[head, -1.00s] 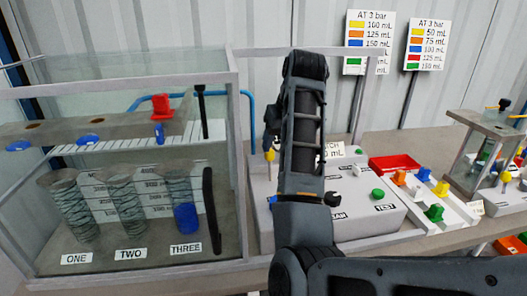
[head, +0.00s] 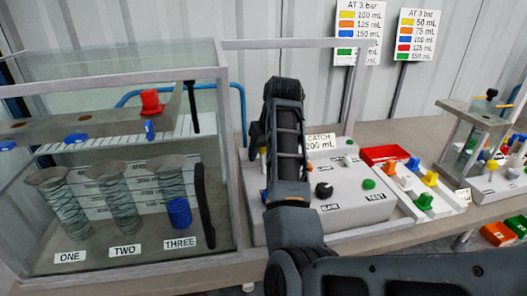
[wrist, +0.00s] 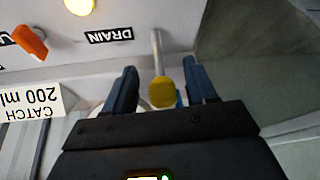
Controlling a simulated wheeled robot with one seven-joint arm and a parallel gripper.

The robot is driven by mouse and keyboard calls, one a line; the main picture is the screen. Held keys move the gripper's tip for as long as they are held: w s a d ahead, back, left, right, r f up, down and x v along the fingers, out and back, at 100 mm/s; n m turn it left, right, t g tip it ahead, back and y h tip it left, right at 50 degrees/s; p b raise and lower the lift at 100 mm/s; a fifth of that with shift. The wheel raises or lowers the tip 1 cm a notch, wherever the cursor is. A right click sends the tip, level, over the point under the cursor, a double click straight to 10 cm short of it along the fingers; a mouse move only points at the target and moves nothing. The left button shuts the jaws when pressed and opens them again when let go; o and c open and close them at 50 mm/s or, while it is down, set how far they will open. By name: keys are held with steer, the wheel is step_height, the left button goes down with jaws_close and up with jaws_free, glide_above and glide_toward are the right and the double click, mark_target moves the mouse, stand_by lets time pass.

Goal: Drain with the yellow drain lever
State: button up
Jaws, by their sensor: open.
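The yellow drain lever (wrist: 162,93) is a pale stem with a yellow tip. In the wrist view it stands between the two dark fingers of my gripper (wrist: 160,68), with a gap on each side. The fingers are open and hold nothing. The DRAIN label (wrist: 110,36) is beside the lever's base. In the head view my arm hides most of my gripper and of the lever; a small yellow patch (head: 263,160) shows at the arm's left edge.
The grey control box (head: 345,208) carries a black knob (head: 323,189) and a green button (head: 369,184). A CATCH 200 mL sign (wrist: 32,103) and an orange lever (wrist: 31,41) are near my gripper.

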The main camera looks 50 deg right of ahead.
jaws_close()
stand_by(0.3)
